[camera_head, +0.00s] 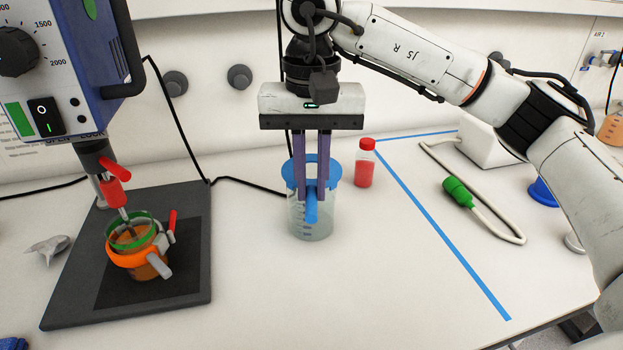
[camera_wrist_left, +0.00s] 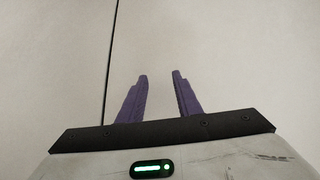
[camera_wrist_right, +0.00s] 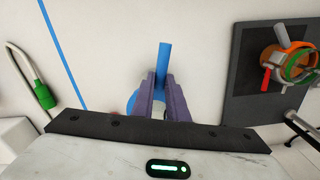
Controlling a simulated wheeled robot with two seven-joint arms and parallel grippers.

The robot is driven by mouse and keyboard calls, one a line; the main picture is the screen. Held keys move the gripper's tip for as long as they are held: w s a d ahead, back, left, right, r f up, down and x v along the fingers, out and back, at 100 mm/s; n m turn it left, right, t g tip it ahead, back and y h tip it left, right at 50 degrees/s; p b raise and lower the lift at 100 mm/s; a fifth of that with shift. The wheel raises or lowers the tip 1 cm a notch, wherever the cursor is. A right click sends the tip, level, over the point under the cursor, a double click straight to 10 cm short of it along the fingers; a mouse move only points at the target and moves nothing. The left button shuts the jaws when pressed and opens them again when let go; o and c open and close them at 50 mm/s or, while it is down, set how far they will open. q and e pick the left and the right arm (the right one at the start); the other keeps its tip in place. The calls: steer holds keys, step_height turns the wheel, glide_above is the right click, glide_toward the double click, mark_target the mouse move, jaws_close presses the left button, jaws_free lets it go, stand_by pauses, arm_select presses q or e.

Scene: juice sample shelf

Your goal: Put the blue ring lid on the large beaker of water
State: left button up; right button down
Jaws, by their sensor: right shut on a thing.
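The blue ring lid (camera_head: 330,173) is at the top of the large beaker of water (camera_head: 312,222), in the middle of the head view. My right gripper (camera_head: 313,197) points down and is shut on the lid's blue handle, which sticks out toward the front. In the right wrist view the handle (camera_wrist_right: 163,62) shows between the purple fingers (camera_wrist_right: 162,88), and part of the ring is hidden behind them. I cannot tell whether the lid touches the beaker's rim. My left gripper (camera_wrist_left: 159,76) shows only in the left wrist view, open and empty before a pale surface.
A red-capped bottle (camera_head: 364,163) stands just right of the beaker. At left, a stirrer reaches into an orange-banded beaker (camera_head: 140,259) on a dark base plate (camera_head: 190,290). A green-and-white cable (camera_head: 458,190) lies at right. The front middle table is clear.

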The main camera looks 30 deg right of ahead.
mark_target(312, 190)
steer(key=c, duration=1.7)
jaws_free()
steer(key=shift+o, duration=0.2)
step_height(312, 190, up, 10)
steer(key=p, duration=0.2)
steer(key=shift+r, duration=0.15)
steer(key=shift+s, duration=0.1)
